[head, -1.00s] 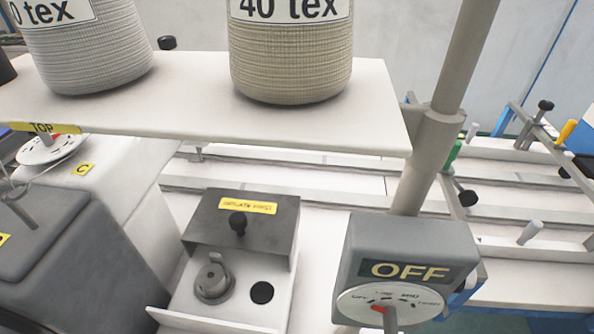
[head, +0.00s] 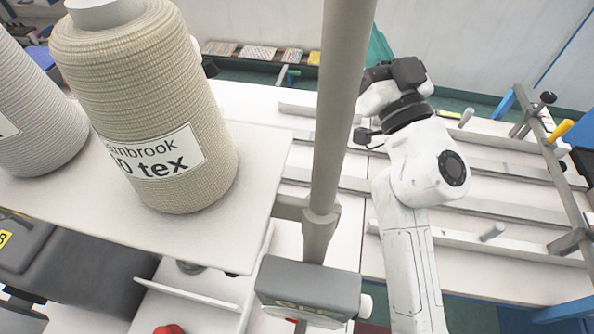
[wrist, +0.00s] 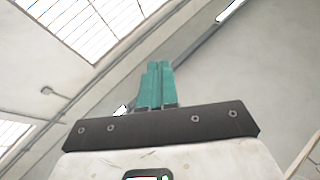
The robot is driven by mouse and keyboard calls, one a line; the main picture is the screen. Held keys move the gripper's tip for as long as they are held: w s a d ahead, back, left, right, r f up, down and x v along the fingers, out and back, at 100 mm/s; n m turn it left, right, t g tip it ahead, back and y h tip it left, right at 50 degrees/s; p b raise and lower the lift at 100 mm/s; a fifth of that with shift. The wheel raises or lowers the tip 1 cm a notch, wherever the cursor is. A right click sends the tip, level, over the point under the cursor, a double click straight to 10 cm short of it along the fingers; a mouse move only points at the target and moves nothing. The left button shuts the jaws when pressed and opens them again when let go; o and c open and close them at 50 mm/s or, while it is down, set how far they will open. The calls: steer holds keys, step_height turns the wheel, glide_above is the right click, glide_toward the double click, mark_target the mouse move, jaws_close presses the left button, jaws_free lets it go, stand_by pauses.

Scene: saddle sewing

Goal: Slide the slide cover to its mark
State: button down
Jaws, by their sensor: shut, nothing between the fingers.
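I cannot make out the slide cover or its mark in the head view now; the shelf, thread cone and post block much of that area. My arm rises at the right of the head view, with its black wrist end pointing up and back, well above the bench. In the wrist view my gripper (wrist: 158,66) has its two teal fingers together, shut and empty. They point toward the ceiling and wall, with no task object near them.
A beige thread cone (head: 150,105) and a grey cone (head: 35,110) stand on a white shelf (head: 225,225). A grey post (head: 338,120) rises beside it, above a grey switch box (head: 310,285). Metal rails (head: 500,210) run across the bench at right.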

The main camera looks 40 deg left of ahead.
steer(key=s+a+f+n+g+h+p, duration=0.1)
steer(key=s+a+f+n+g+h, duration=0.15)
steer(key=s+a+n+g, duration=0.4)
steer(key=s+a+f+n+g+h, duration=0.2)
steer(key=s+a+f+n+g, duration=0.15)
steer(key=s+a+g, duration=0.45)
steer(key=d+f+m+g+h+p, duration=0.2)
steer(key=d+f+h, duration=0.65)
steer(key=h, duration=0.35)
steer(key=shift+y, duration=0.25)
steer(key=x, duration=0.3)
steer(key=p+x, duration=0.1)
steer(key=x, duration=0.3)
steer(key=p+x, duration=0.1)
steer(key=x, duration=0.2)
steer(key=shift+a, duration=0.45)
steer(key=shift+s+d+p, duration=0.1)
steer(key=shift+s+p, duration=0.5)
steer(key=shift+s, duration=0.4)
steer(key=shift+s+f, duration=0.2)
steer(key=shift+s, duration=0.45)
